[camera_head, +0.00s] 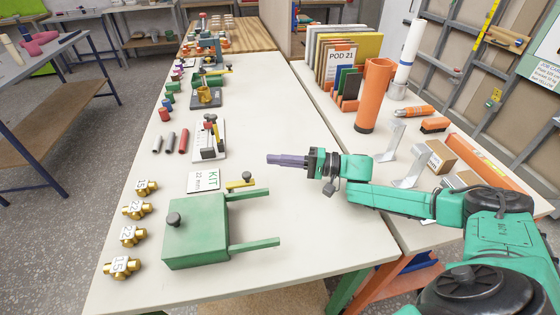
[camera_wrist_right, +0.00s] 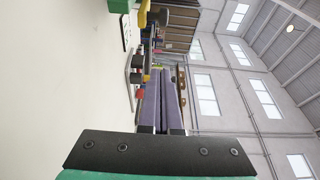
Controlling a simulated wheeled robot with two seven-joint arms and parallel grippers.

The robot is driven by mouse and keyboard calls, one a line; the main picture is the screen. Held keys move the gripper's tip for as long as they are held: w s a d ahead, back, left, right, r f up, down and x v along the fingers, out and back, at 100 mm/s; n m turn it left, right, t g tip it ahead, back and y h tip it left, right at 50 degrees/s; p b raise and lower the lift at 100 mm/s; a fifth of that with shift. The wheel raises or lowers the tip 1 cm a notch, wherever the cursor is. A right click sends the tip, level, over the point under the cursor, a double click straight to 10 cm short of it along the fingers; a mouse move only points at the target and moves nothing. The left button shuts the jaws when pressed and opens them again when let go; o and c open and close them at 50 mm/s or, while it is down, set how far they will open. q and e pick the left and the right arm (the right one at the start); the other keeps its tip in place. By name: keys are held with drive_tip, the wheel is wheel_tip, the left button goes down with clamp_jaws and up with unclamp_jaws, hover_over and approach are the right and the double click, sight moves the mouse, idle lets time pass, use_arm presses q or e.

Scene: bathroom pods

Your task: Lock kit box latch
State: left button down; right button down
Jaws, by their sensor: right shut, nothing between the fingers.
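The green kit box (camera_head: 205,236) sits near the front of the white bench, with a dark knob (camera_head: 173,219) on its left side and two green bars reaching right. A white card marked "KIT 22 mm" (camera_head: 205,181) is just behind it. A yellow lever-like piece (camera_head: 240,182) lies at the card's right end; I cannot tell whether it is the latch. My right gripper (camera_head: 268,159) has its purple fingers shut and empty, behind and right of the box, apart from it. The fingers also show in the right wrist view (camera_wrist_right: 165,78). My left gripper is not in view.
Several brass fittings (camera_head: 134,235) line the bench's left edge. A stand with a red-topped post (camera_head: 210,138) is left of the gripper. An orange tube (camera_head: 376,95) and grey brackets (camera_head: 412,165) stand at the right. The bench right of the box is clear.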

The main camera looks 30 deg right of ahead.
drive_tip(key=p+x, duration=0.1)
drive_tip(key=x, duration=0.5)
drive_tip(key=shift+a+r, duration=0.1)
drive_tip(key=shift+r, duration=0.05)
drive_tip(key=s+p, duration=0.1)
drive_tip(key=s+a+p, duration=0.1)
drive_tip(key=s, duration=0.1)
drive_tip(key=shift+s, duration=0.45)
drive_tip(key=shift+a, duration=0.1)
drive_tip(key=shift+w+f, duration=0.15)
drive_tip(key=shift+f, duration=0.05)
drive_tip(key=shift+s+r+t+p, duration=0.2)
drive_tip(key=shift+t+p, duration=0.1)
drive_tip(key=shift+p, duration=0.1)
drive_tip(key=shift+f+m+h, duration=0.1)
drive_tip(key=shift+m+h, duration=0.2)
drive_tip(key=shift+s, duration=0.1)
